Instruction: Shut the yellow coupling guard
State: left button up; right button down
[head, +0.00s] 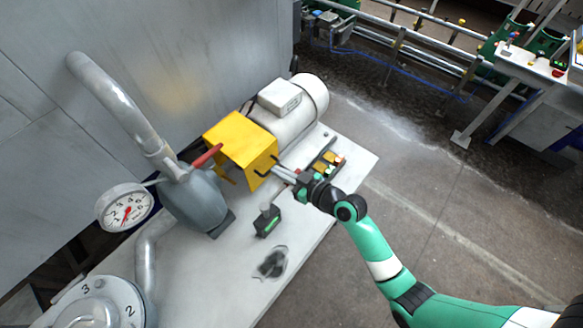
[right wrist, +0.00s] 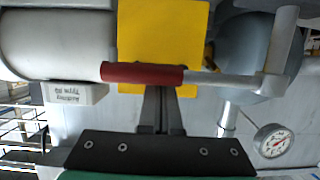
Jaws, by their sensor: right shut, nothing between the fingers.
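The yellow coupling guard (head: 238,140) is a box-shaped cover between the motor and the pump, with a dark handle on its near face. Its yellow face also fills the upper middle of the right wrist view (right wrist: 165,30). I cannot tell whether it sits fully closed; the coupling under it is hidden. My right gripper (head: 276,171) is shut and empty, its fingertips close to the guard's near right side. In the right wrist view its fingers (right wrist: 161,92) point at the guard, by the red grip; contact is unclear. My left gripper is not in view.
A red-gripped lever (head: 207,156) stands left of the guard, beside the grey pump (head: 198,200). The motor (head: 297,108) is behind right.

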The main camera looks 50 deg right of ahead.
jog(key=r+p+v, duration=0.1)
jog(key=p+v, duration=0.2)
jog(key=v, duration=0.9)
jog(key=shift+r, duration=0.35)
jog(key=shift+s, duration=0.1)
